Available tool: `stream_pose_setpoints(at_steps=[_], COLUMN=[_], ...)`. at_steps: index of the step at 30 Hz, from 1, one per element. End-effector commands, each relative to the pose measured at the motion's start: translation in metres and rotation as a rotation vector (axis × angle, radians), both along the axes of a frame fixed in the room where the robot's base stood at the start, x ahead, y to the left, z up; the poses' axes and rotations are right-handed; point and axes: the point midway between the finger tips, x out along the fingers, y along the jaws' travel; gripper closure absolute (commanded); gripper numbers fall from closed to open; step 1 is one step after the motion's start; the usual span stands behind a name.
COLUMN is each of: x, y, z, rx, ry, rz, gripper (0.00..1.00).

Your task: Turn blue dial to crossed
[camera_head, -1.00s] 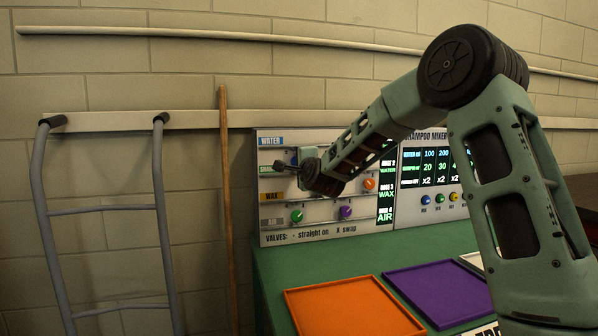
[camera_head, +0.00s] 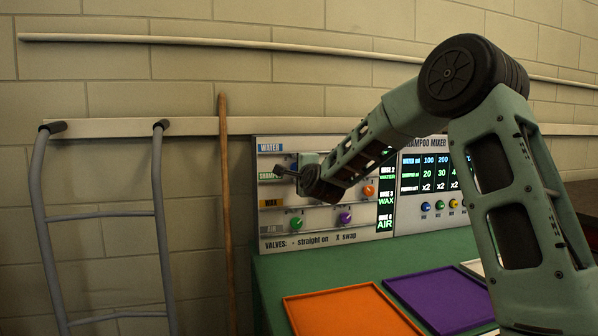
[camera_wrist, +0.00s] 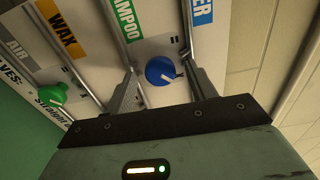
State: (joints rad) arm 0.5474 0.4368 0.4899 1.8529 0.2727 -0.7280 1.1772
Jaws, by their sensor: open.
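The blue dial (camera_wrist: 160,70) is a round knob with a white pointer line on the valve panel (camera_head: 330,236). It sits between the water and shampoo lines. In the wrist view its pointer runs toward the lower right. My gripper (camera_wrist: 162,74) is open, with one finger on each side of the dial; I cannot tell whether either finger touches it. In the head view my gripper (camera_head: 285,172) is at the panel's upper left and largely hides the dial.
A green dial (camera_head: 297,222), a purple dial (camera_head: 345,218) and an orange dial (camera_head: 368,190) are close by on the panel. An orange tray (camera_head: 350,312) and a purple tray (camera_head: 440,298) lie on the green bench. A wooden pole (camera_head: 226,200) leans at left.

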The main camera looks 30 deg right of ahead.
Motion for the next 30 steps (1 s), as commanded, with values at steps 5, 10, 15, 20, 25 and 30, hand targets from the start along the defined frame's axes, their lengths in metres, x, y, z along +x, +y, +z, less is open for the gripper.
stream_pose_setpoints(at_steps=[5, 10, 15, 20, 25, 30], x=[-0.007, -0.034, -0.073, -0.109, -0.141, -0.16], y=[0.003, 0.01, 0.021, 0.032, 0.041, 0.046], z=[0.001, 0.001, 0.001, 0.001, 0.001, 0.001], rx=[-0.002, -0.004, -0.004, -0.004, -0.003, -0.002], ry=[0.0, -0.001, -0.001, 0.0, -0.001, -0.001], rz=[0.001, 0.001, 0.001, 0.001, 0.0, 0.0], gripper=[0.44, 0.44, 0.44, 0.44, 0.44, 0.44])
